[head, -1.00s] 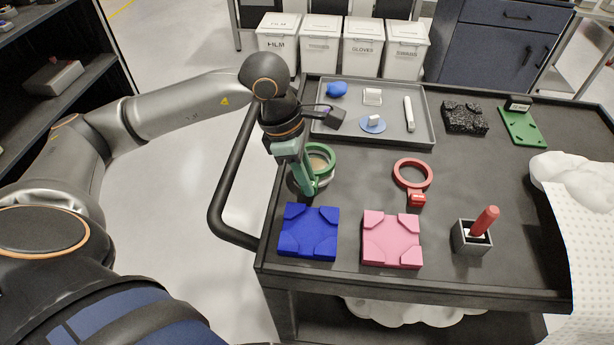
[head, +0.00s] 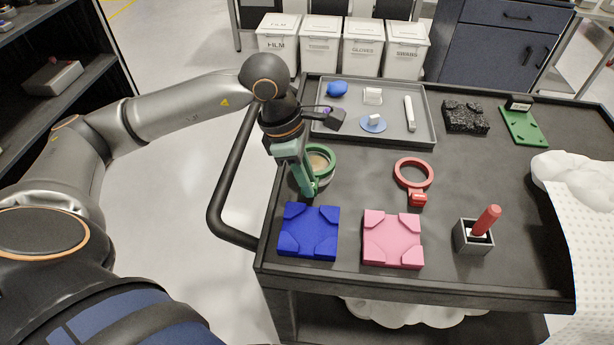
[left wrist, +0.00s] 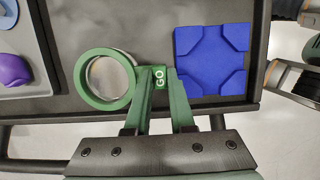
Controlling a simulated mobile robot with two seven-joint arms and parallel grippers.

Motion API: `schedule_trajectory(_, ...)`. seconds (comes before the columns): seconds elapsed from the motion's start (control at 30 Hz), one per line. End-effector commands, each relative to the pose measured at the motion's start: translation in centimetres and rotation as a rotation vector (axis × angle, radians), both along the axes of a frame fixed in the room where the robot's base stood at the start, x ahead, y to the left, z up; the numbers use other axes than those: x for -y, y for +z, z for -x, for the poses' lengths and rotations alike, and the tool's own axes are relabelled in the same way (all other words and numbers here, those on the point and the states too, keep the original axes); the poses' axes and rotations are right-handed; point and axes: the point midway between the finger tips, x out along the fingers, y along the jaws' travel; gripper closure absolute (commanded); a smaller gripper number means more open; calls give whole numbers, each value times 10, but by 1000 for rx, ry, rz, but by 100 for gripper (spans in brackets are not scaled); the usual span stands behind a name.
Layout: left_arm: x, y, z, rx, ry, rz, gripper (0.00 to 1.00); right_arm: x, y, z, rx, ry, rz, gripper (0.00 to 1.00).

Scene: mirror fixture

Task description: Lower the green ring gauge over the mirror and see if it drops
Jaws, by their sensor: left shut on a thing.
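The green ring gauge (head: 331,154) is held by its handle in my left gripper (head: 308,183), which is shut on it. In the left wrist view the ring (left wrist: 83,95) lies left of the fingers, and its handle, marked GO (left wrist: 160,77), is between the fingertips (left wrist: 158,88). The round mirror (head: 318,162) shows through the ring's opening, and in the left wrist view it fills most of that opening (left wrist: 107,79). I cannot tell whether the ring is around the mirror or just above it, or whether they touch. My right gripper is not in view.
A blue block (head: 308,232) and a pink block (head: 391,240) lie in front. A red ring gauge (head: 428,180) and a grey box (head: 472,245) with a red-handled tool stand to the right. A grey tray (head: 425,128) with small items is behind. Bare cart top lies between them.

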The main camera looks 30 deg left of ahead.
Motion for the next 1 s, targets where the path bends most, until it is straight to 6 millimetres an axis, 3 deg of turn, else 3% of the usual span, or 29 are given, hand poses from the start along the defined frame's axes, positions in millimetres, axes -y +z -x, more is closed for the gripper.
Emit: schedule_trajectory(1.0, 0, -16, 0, 1, 0, 0, 100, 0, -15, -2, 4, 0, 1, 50)
